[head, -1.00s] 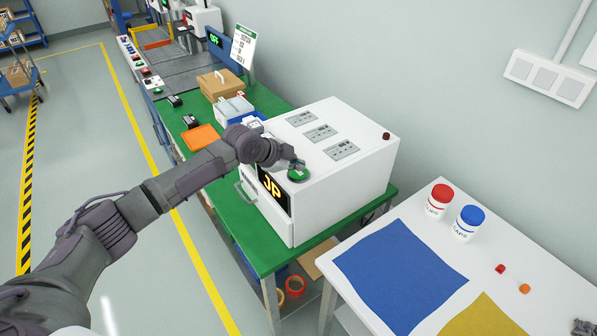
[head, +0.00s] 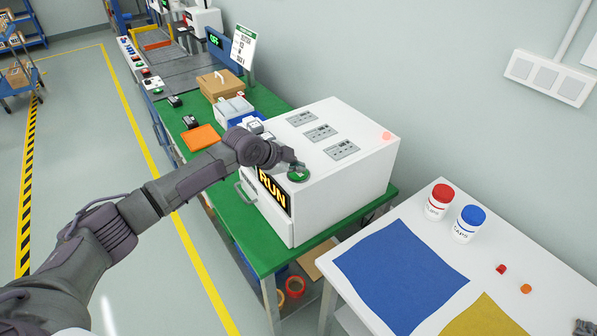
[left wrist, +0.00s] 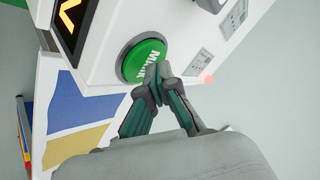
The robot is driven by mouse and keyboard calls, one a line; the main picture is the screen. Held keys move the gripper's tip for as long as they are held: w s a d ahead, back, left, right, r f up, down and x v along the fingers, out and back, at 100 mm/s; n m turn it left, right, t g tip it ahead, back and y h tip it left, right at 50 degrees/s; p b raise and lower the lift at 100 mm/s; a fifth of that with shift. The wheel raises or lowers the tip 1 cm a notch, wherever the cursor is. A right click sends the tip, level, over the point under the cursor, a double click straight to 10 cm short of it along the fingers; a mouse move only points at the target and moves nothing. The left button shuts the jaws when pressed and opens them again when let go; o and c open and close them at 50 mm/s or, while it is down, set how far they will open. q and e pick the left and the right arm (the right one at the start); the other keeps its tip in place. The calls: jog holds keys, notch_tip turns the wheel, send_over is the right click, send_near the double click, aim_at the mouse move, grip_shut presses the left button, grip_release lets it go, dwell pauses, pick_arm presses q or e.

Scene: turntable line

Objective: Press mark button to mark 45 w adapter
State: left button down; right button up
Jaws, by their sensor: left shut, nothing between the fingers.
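The white marking machine (head: 350,182) stands on the green bench. Its front display (head: 273,192) reads RUN in yellow, and a small lamp (head: 387,135) on its top glows pale red. The round green mark button (head: 298,175) is on the top near the front edge; it is large in the left wrist view (left wrist: 138,62), its lettering partly covered by my fingers. My left gripper (head: 295,167) is shut and empty, its fingertips (left wrist: 158,72) at the button and apparently touching it. I see no 45 W adapter that I can identify. My right gripper is not in view.
A white table (head: 497,270) at the right holds a red-capped jar (head: 438,203), a blue-capped jar (head: 468,224) and a blue mat (head: 395,270). An orange tray (head: 200,137) and a cardboard box (head: 220,86) lie further along the green bench (head: 262,250).

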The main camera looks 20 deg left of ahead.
aim_at(297, 174)
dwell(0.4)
pick_arm(q)
jog(key=shift+r+p, duration=0.8)
jog(key=shift+r, duration=0.1)
notch_tip(297, 174, up, 5)
jog(key=p, duration=0.4)
jog(key=shift+f, duration=0.1)
